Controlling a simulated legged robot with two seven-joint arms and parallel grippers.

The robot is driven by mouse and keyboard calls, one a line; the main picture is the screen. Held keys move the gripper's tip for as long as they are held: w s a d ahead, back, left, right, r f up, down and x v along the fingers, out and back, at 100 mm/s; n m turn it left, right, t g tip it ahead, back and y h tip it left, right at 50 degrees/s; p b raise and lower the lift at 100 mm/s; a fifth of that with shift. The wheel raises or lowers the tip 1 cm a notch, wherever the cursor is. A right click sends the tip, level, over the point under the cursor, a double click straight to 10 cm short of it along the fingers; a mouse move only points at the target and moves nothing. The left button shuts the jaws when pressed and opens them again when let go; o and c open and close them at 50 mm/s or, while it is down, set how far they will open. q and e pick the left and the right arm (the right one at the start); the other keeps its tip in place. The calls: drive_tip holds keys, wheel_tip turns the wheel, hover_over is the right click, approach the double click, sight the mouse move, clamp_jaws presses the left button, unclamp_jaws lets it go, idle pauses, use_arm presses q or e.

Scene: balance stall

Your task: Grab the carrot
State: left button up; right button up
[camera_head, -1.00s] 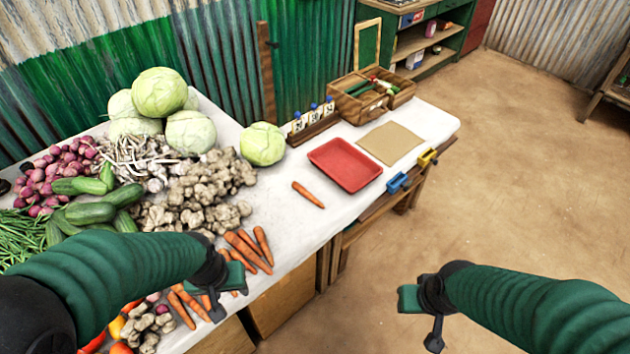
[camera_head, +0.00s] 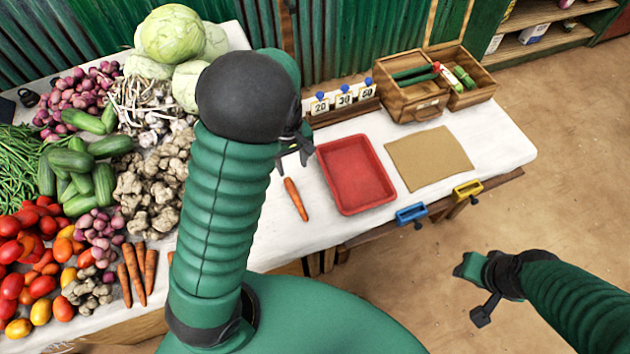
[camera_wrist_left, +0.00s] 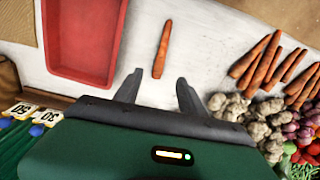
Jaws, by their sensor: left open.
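A single orange carrot (camera_head: 296,199) lies alone on the white table, just left of the red tray (camera_head: 322,186). My left gripper (camera_head: 294,150) is above the table, close to the carrot's upper end in the head view. In the left wrist view the gripper's two fingers (camera_wrist_left: 158,92) are apart and empty, and the carrot (camera_wrist_left: 162,50) lies beyond them, roughly in line with the gap.
More carrots (camera_head: 137,270) lie in a group at the table's front left, beside ginger (camera_head: 150,190) and other vegetables. Number cards (camera_head: 343,100) and a wooden box (camera_head: 415,100) stand behind the tray. A brown mat (camera_head: 428,158) lies right of it.

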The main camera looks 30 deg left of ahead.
use_arm(q)
wheel_tip(320, 180, down, 6)
drive_tip(key=s+a, duration=0.1)
drive_tip(key=b, duration=0.1)
hover_over(295, 193)
drive_tip(key=f, duration=0.5)
drive_tip(key=shift+s+a+f, duration=0.2)
drive_tip(key=shift+d+f, duration=0.2)
drive_tip(key=shift+f, duration=0.1)
wheel_tip(295, 193, down, 5)
drive_tip(key=shift+r+b, duration=0.2)
drive_tip(key=shift+b, duration=0.1)
drive_tip(key=shift+w+a+f, duration=0.1)
drive_tip(key=shift+a, duration=0.1)
drive_tip(key=shift+d, duration=0.2)
clamp_jaws()
use_arm(e)
drive_tip(key=shift+s+a+f, duration=0.4)
drive_tip(key=shift+a+f, duration=0.15)
drive_tip(key=shift+f, duration=0.1)
